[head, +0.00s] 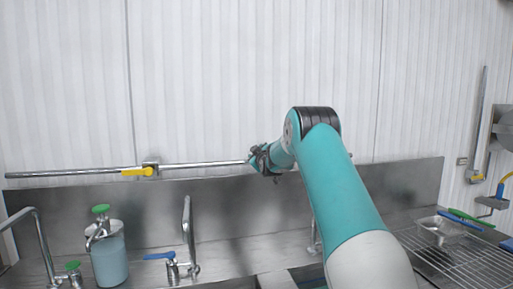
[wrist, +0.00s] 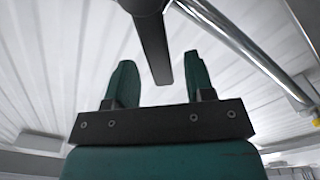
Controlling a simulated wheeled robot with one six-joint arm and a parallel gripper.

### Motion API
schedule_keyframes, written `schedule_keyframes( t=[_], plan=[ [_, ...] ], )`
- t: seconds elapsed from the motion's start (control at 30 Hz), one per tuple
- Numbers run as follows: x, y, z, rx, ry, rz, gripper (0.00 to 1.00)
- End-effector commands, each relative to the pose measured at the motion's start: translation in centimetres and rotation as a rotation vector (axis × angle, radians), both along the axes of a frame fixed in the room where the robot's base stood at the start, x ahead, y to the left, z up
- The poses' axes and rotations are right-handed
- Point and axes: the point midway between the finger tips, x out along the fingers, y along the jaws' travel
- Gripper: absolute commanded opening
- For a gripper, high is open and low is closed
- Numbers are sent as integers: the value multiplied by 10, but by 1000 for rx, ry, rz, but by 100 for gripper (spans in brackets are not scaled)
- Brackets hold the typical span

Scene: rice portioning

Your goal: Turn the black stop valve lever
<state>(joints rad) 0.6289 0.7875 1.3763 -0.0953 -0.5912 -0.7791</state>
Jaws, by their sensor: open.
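The black stop valve lever (wrist: 152,42) hangs down from the top of the wrist view, and its lower end lies between the tips of the two green fingers. My gripper (wrist: 160,62) is open, with a gap showing on each side of the lever. In the head view my gripper (head: 262,160) is at the wall pipe, right of centre, and the lever cannot be told apart from the dark gripper parts there.
A metal pipe (head: 205,165) runs along the wall above the steel backsplash, with a yellow-handled valve (head: 138,172) on its left part.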

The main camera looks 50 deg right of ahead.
Motion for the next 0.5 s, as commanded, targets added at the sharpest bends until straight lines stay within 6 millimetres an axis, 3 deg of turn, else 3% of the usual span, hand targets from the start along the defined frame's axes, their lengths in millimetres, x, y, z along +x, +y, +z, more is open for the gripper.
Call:
schedule_keyframes(
  t=[0.2,0.5],
  plan=[
    [15,-9,1,0,0,0,49],
    [17,-11,0,0,0,0,49]
  ],
)
